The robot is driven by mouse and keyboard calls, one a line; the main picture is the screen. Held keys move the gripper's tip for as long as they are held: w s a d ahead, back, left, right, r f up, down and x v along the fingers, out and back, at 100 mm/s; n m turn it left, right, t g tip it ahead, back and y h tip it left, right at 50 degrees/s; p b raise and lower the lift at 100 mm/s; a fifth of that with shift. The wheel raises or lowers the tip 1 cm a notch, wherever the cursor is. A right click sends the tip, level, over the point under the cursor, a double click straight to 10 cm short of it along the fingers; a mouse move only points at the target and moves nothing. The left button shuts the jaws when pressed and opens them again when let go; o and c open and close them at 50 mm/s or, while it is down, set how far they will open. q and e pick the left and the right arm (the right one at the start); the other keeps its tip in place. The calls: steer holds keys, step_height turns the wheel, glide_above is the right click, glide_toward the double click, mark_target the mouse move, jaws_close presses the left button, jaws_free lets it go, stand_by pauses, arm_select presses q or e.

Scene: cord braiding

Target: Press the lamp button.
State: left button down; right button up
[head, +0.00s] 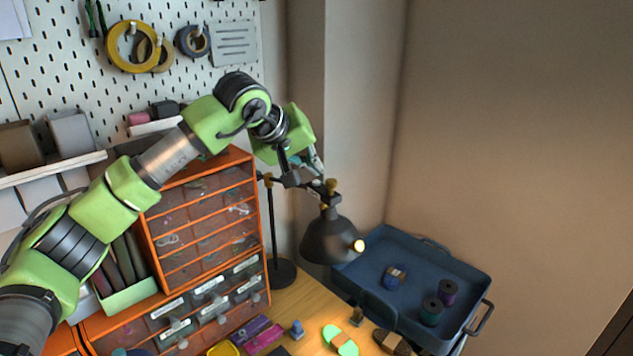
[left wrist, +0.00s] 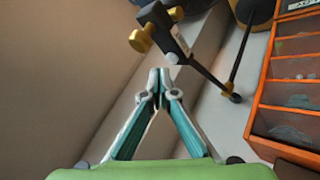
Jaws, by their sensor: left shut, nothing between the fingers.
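The black desk lamp (head: 329,236) stands at the right of the orange drawer cabinet, its head tilted toward the right with a bright spot at its opening. Its round base (head: 281,273) is on the wooden desk. Brass knobs (head: 331,186) sit above the lamp head. In the left wrist view the lamp's black joint and brass knob (left wrist: 140,40) are beyond my fingertips. My left gripper (head: 317,168) is shut and empty, close above the lamp's knobs; its fingertips meet in the left wrist view (left wrist: 160,77). I cannot clearly make out the button. My right gripper is not in view.
The orange drawer cabinet (head: 203,215) stands under my left arm. A blue tray (head: 450,270) with several spools is at the right. Small coloured items lie at the desk's front. A pegboard (head: 75,60) with tape rolls is behind. The wall at right is bare.

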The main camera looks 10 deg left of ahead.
mark_target(314, 182)
arm_select(q)
steer(key=shift+f, duration=0.1)
stand_by(0.5)
steer(key=shift+f+b, duration=0.3)
steer(key=shift+f+b, duration=0.35)
steer(key=shift+f, duration=0.15)
stand_by(0.5)
steer(key=shift+r, duration=0.1)
steer(key=shift+r+p, duration=0.6)
steer(key=shift+r, duration=0.2)
steer(key=shift+r, duration=0.2)
steer(key=shift+r+p, duration=1.85)
steer(key=shift+r, duration=0.5)
